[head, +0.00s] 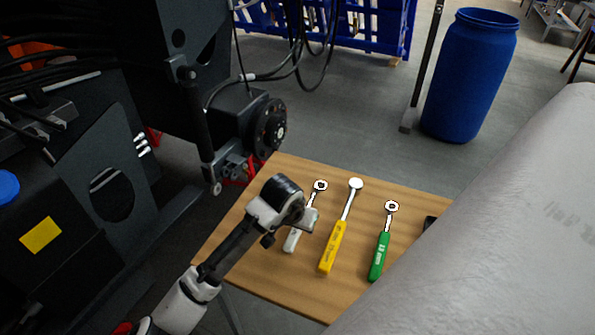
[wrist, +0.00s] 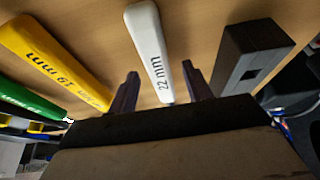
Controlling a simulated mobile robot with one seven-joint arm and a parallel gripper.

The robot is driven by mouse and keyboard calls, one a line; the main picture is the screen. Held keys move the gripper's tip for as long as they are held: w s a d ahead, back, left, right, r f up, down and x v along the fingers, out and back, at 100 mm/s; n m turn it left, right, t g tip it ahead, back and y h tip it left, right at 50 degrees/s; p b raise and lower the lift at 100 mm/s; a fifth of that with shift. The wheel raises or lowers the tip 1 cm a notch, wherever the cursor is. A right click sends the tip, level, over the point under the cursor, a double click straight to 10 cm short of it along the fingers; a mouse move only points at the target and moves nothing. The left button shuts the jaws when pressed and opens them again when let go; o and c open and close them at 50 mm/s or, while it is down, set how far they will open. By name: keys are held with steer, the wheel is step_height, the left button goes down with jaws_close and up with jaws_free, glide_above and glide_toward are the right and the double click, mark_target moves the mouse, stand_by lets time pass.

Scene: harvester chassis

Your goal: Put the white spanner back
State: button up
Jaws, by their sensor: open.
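The white spanner lies on the wooden table, its white handle (head: 291,241) partly covered by my gripper in the head view and its ring end (head: 320,186) pointing to the back. In the wrist view its handle, marked 22 mm (wrist: 148,45), runs between my two fingertips. My gripper (head: 307,219) is over the spanner; in the wrist view it is open (wrist: 159,70), with a finger on each side of the handle and gaps beside it. I cannot tell the exact height between fingers and handle. No separate holder for the spanner is clear in view.
A yellow-handled spanner (head: 333,248) and a green-handled one (head: 379,257) lie to the right on the wooden table (head: 275,285). A dark block (wrist: 250,52) is beside the white handle in the wrist view. A large grey cylinder (head: 490,220) covers the table's right side; black machinery stands left.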

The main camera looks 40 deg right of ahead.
steer(key=shift+r, duration=0.15)
steer(key=b+v, duration=0.1)
steer(key=v, duration=1.2)
steer(key=shift+a+r, duration=0.2)
steer(key=shift+r, duration=0.1)
